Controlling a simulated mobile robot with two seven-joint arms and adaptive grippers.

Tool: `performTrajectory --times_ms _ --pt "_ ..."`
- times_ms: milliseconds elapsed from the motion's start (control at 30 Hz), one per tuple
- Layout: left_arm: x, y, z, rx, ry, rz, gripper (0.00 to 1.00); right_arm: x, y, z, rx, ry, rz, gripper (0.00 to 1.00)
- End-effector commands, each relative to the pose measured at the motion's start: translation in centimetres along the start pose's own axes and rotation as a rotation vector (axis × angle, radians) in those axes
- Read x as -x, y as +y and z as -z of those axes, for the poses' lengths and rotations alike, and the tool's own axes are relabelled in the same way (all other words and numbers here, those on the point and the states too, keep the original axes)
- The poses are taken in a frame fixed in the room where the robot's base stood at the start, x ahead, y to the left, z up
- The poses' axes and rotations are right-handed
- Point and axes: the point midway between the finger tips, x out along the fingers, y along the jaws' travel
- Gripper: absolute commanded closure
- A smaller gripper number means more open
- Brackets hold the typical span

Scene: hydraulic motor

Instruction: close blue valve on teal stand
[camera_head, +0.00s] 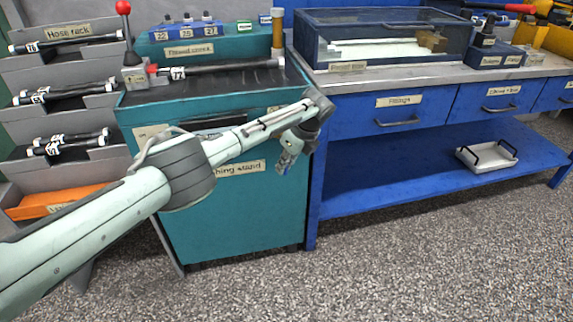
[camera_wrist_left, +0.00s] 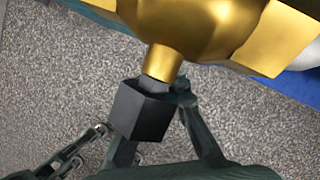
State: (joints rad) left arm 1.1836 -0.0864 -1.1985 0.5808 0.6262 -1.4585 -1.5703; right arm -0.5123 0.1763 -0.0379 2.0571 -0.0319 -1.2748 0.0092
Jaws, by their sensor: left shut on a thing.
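The teal stand (camera_head: 240,212) is left of centre in the head view. My left gripper (camera_head: 285,161) is in front of its upper right side, below the top, pointing down. In the left wrist view, a brass-coloured body (camera_wrist_left: 205,30) with a narrow neck fills the top. A dark block (camera_wrist_left: 140,112) sits below that neck, between the fingers of my left gripper (camera_wrist_left: 148,128), which is shut on it. The block looks dark grey; I cannot make out a blue valve handle. What the fingers grip is too small to tell in the head view. My right gripper is not in view.
A red-knobbed lever (camera_head: 124,8) and a hose (camera_head: 220,67) are on the stand's top. A hose rack (camera_head: 60,80) stands left. A blue workbench (camera_head: 400,105) with drawers stands right; a white tray (camera_head: 487,157) is on its lower shelf. The floor in front is clear.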

Motion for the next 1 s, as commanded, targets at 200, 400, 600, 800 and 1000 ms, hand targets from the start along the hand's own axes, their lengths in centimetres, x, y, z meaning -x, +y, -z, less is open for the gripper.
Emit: performTrajectory --times_ms 200,400,600,800,1000 --pt "-0.2 0.3 0.0 -0.001 -0.002 -0.01 1.0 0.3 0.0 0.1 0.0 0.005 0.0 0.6" --pt "-0.3 0.3 0.0 -0.001 -0.002 -0.011 0.76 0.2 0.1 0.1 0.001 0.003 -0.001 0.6" --pt "-0.2 0.2 0.0 -0.001 -0.002 -0.007 0.65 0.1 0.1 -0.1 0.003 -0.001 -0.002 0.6" --pt "0.1 0.1 0.0 -0.001 -0.002 -0.004 0.65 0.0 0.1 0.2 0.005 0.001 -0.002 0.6" --pt "2.5 0.0 0.0 -0.002 -0.002 0.0 0.65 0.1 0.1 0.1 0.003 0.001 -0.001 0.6"
